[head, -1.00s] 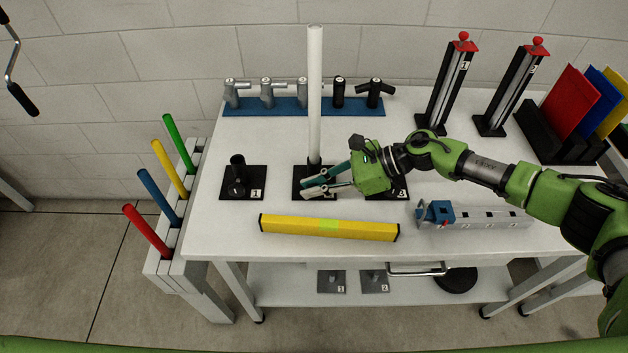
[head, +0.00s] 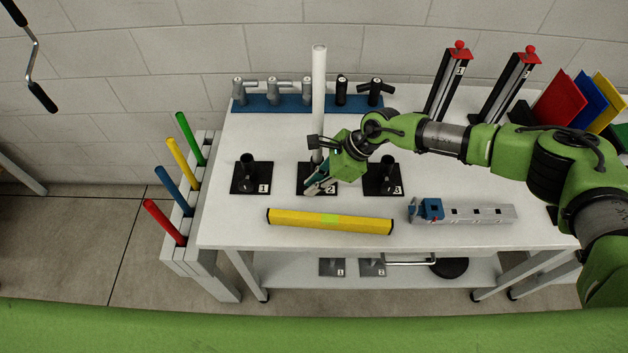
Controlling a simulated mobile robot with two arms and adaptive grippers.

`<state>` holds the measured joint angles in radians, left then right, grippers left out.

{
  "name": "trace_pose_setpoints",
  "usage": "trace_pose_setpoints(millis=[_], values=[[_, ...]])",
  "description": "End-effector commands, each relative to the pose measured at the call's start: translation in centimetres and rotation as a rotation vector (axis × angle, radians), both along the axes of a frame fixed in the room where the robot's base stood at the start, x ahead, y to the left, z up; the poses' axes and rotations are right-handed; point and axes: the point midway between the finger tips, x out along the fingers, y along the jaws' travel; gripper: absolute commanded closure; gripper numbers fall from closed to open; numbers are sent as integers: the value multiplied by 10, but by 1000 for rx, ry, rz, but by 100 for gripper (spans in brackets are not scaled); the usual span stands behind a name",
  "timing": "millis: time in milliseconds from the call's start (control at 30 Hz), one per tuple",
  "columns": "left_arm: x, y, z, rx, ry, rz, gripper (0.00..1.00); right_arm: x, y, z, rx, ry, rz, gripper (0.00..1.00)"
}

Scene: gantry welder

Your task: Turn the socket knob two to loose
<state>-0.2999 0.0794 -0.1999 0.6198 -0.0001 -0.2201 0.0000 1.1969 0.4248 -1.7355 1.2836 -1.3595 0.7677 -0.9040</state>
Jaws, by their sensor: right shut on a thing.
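Socket two (head: 330,190) is a black base plate marked 2 in the middle of the white table. A tall white tube (head: 319,100) stands upright in it. My right gripper (head: 311,187) is at this socket, in front of the tube's foot, with its fingers angled down to the left. It is shut on the socket's knob, which the fingers hide. My left gripper is not in view.
A yellow level (head: 290,218) lies in front of the sockets, and a grey rail with a blue clamp (head: 430,209) lies to its right. A blue rack (head: 262,104) of several handles is behind. Coloured rods (head: 176,190) stand at the left edge.

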Motion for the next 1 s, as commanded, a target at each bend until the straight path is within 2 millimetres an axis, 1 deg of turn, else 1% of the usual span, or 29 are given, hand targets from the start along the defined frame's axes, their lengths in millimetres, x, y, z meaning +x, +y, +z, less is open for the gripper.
trace_pose_setpoints(millis=[300, 333, 367, 700, 767, 867, 1000], values=[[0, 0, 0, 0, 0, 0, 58, 1, 0, 1, 0, -3, -2, 100], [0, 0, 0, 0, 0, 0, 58, 1, 0, 1, 0, -3, -2, 85], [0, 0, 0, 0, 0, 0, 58, 1, 0, 1, 0, -3, -2, 81], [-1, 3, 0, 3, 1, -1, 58, 1, -1, 1, 0, -1, -1, 81], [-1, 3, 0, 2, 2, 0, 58, 1, -3, 5, 0, -2, -1, 81], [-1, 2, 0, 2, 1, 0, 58, 1, -10, 16, 1, -3, -2, 81], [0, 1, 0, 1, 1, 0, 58, 2, -26, 40, 1, -3, -3, 81]])
